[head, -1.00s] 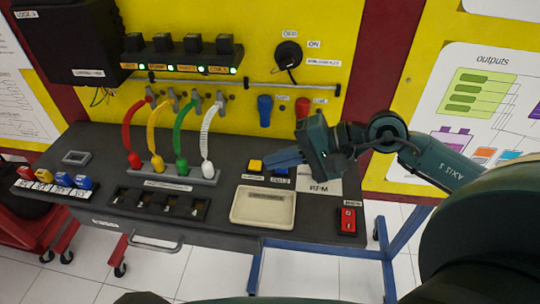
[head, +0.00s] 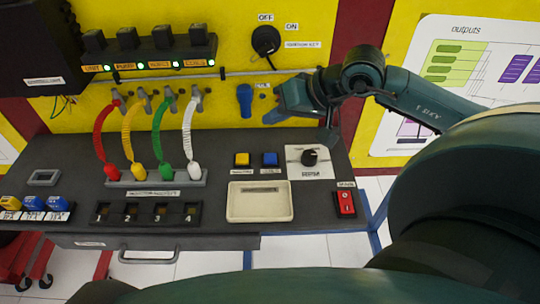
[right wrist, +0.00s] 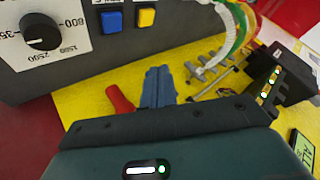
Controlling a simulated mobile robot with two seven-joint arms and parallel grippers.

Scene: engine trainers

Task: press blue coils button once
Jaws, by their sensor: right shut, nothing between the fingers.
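The blue button (head: 270,159) is a small square on the dark console top, just right of the yellow button (head: 242,159); its label is too small to read. It also shows in the right wrist view (right wrist: 112,20), beside the yellow button (right wrist: 146,17). My right gripper (head: 272,118) is shut and empty, above and behind the blue button, near the yellow wall panel and apart from the button. Its closed blue fingers show in the right wrist view (right wrist: 158,75). My left gripper is out of view.
A black dial on a white plate (head: 309,172) is right of the blue button. A beige tray (head: 260,215) is in front, a red switch (head: 346,203) at right. A blue handle (head: 244,100) hangs left of the gripper; coiled cables (head: 187,130) stand further left.

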